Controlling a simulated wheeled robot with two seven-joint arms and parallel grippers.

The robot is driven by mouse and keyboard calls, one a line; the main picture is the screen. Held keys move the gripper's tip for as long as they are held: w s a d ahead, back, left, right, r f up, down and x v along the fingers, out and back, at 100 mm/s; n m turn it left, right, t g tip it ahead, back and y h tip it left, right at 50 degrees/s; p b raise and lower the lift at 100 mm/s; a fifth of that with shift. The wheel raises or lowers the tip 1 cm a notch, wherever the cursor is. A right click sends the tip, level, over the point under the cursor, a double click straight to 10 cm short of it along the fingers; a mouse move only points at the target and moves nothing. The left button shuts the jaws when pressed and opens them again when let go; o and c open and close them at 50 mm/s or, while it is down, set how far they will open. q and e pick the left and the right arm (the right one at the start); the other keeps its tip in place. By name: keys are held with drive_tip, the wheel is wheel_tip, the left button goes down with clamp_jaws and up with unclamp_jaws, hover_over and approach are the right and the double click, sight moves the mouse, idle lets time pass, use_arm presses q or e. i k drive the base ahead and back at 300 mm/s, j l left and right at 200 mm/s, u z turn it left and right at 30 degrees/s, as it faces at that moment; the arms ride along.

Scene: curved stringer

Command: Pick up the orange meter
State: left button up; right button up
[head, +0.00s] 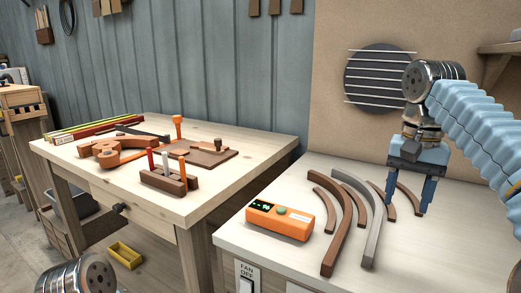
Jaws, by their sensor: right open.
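Several curved brown strips (341,238) and a grey one (372,235) lie right of the meter. A wooden workbench (125,184) on the left holds tools and a pen block (169,181). A round striped panel (378,77) hangs behind. The bench front right is clear.

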sight(297, 225)
drive_tip(key=k, duration=1.25)
